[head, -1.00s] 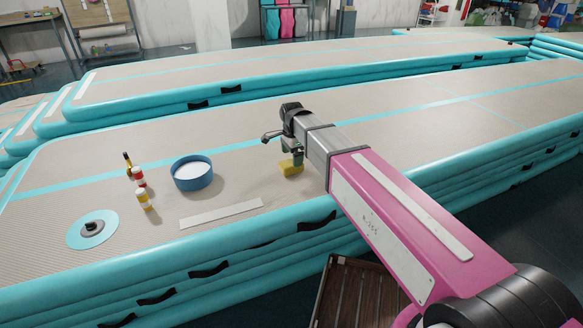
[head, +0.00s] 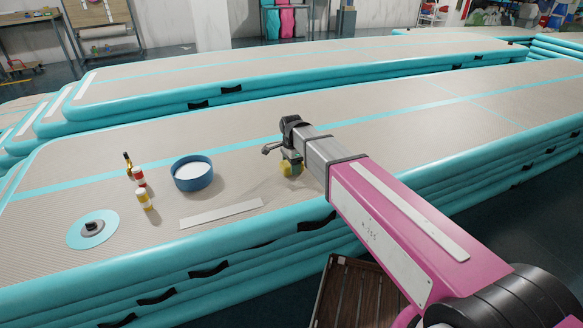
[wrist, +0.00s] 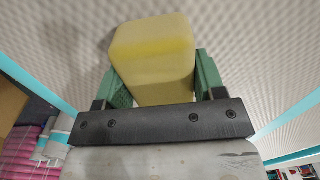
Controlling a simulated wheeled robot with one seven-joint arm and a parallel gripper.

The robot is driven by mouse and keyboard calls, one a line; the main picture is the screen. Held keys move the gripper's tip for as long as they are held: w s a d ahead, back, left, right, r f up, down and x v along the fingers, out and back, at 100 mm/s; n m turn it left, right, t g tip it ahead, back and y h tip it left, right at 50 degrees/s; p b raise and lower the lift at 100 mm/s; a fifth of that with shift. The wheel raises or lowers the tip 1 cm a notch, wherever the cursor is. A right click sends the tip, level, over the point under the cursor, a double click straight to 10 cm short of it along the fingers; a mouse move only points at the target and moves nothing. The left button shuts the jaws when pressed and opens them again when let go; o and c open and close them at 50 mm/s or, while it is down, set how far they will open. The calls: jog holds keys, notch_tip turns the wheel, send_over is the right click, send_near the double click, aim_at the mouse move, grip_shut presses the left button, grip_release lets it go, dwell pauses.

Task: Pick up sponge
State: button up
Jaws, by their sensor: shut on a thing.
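The yellow sponge (wrist: 153,60) is a rounded block between the two green fingers of my gripper (wrist: 158,80) in the wrist view. The fingers are shut on its sides. In the head view the sponge (head: 291,168) shows small under my gripper (head: 290,160), over the inflatable track's beige top. A faint shadow lies on the mat surface near it. I cannot tell exactly how far the sponge is above the surface.
To the left on the same track (head: 400,134) are a blue round bowl (head: 193,176), several small bottles (head: 144,200) and a teal disc (head: 93,229). A flat pale strip (head: 221,214) lies in front. A wooden crate (head: 360,296) stands below the near edge.

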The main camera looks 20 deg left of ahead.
notch_tip(320, 180, up, 4)
jog(key=shift+r, duration=0.2)
jog(key=s+a+r, duration=0.5)
jog(key=a+r, duration=0.1)
jog(key=a, duration=0.4)
jog(key=shift+a+r, duration=0.3)
jog(key=shift+r, duration=0.05)
